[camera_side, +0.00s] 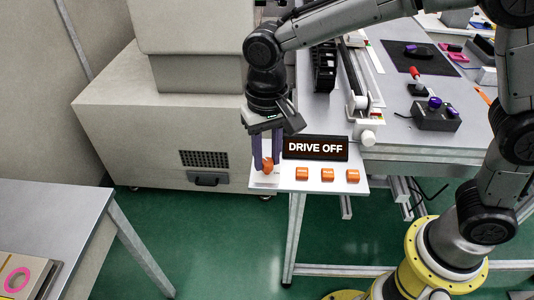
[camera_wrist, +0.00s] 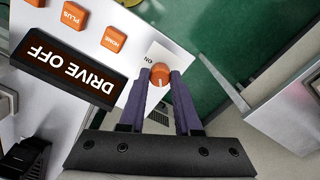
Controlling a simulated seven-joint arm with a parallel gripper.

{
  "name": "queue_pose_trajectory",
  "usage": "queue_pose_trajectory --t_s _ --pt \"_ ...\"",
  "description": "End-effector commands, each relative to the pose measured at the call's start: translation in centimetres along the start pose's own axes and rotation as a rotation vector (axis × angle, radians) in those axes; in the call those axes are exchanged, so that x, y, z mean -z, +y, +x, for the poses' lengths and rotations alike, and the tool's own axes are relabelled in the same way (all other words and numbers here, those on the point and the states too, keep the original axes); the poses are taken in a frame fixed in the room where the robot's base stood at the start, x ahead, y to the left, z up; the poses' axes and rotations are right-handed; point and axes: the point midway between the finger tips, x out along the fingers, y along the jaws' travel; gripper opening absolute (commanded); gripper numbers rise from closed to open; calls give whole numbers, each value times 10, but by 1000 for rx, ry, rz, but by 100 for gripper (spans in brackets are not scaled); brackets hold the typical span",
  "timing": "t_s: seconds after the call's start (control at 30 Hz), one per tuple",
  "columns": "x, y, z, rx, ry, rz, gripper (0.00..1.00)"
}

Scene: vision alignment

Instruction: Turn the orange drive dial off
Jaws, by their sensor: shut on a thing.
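The orange drive dial (camera_side: 267,168) stands at the left end of a white panel (camera_side: 318,186) in the side view. In the wrist view the dial (camera_wrist: 160,72) is round, with a pale mark on the side facing my palm and an "ON" label beside it. My gripper (camera_side: 265,162) points down, its purple fingers shut on the dial, one on each side. In the wrist view the fingers (camera_wrist: 161,78) flank the dial. A dark sign (camera_side: 315,148) behind the panel reads "DRIVE OFF"; it shows upside down in the wrist view (camera_wrist: 70,70).
Orange buttons (camera_side: 327,174) sit in a row right of the dial; "HOME" (camera_wrist: 113,39) and "PLUS" (camera_wrist: 74,15) are readable. A rail mechanism (camera_side: 352,85) and a control box (camera_side: 436,115) stand on the table behind. A beige machine (camera_side: 165,110) is at the left.

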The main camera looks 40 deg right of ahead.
Motion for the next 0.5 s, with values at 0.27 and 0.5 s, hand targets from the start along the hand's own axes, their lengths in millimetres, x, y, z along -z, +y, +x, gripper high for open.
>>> queue_pose_trajectory --t_s 0.27,0.5 --pt "0 0 -1 2 2 -261 0" --pt "0 0 -1 2 3 -486 0"
